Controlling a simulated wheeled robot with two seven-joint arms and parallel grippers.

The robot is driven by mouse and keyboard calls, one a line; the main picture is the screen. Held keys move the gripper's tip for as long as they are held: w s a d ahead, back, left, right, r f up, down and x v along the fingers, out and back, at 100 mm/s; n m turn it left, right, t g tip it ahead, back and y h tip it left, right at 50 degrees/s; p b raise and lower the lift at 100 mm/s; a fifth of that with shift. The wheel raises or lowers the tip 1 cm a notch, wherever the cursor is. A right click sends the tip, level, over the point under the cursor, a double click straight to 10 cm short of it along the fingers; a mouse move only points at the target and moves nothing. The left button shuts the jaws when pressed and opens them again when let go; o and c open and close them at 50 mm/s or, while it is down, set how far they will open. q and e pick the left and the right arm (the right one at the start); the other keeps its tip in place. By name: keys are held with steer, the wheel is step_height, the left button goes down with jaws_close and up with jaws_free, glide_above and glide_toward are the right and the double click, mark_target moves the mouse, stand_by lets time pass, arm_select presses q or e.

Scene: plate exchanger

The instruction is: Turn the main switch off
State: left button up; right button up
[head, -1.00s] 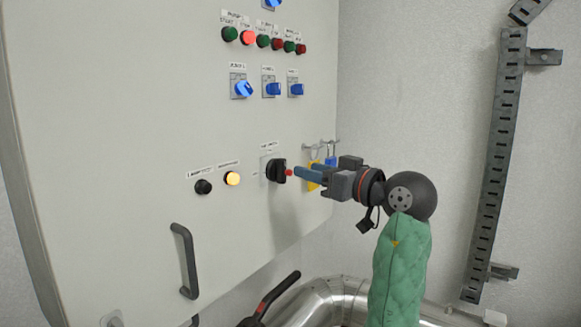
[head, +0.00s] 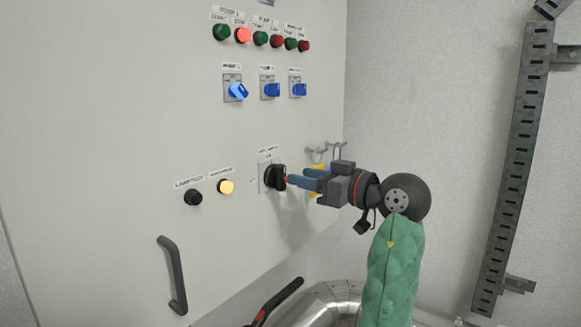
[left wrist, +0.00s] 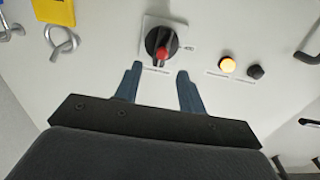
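The main switch (head: 271,177) is a black rotary knob with a red part, on a pale plate low on the cabinet door. In the left wrist view the main switch (left wrist: 158,40) is just beyond the fingertips, its red part facing the gap between them. My left gripper (head: 291,181) points at the switch from the right in the head view. In the left wrist view the left gripper (left wrist: 160,71) is open and empty, with blue fingers apart on either side of the knob's line. I cannot tell whether they touch it. My right gripper is not in view.
A lit yellow lamp (head: 226,187) and a black button (head: 193,198) are left of the switch. Blue selector switches (head: 236,91) and coloured buttons are above. A door handle (head: 172,275) is lower left. A yellow padlock (left wrist: 60,12) hangs near the gripper.

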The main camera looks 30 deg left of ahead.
mark_target(284, 172)
arm_select(q)
steer(key=a, duration=0.1)
steer(key=a+p, duration=0.1)
steer(key=a, duration=0.1)
steer(key=shift+w+a+r+p, duration=0.1)
steer(key=shift+w+a+p, duration=0.15)
steer(key=shift+p, duration=0.15)
steer(key=shift+a, duration=0.6)
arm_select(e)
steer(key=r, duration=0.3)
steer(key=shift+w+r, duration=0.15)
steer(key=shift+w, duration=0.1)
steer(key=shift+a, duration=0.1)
arm_select(q)
jaws_close()
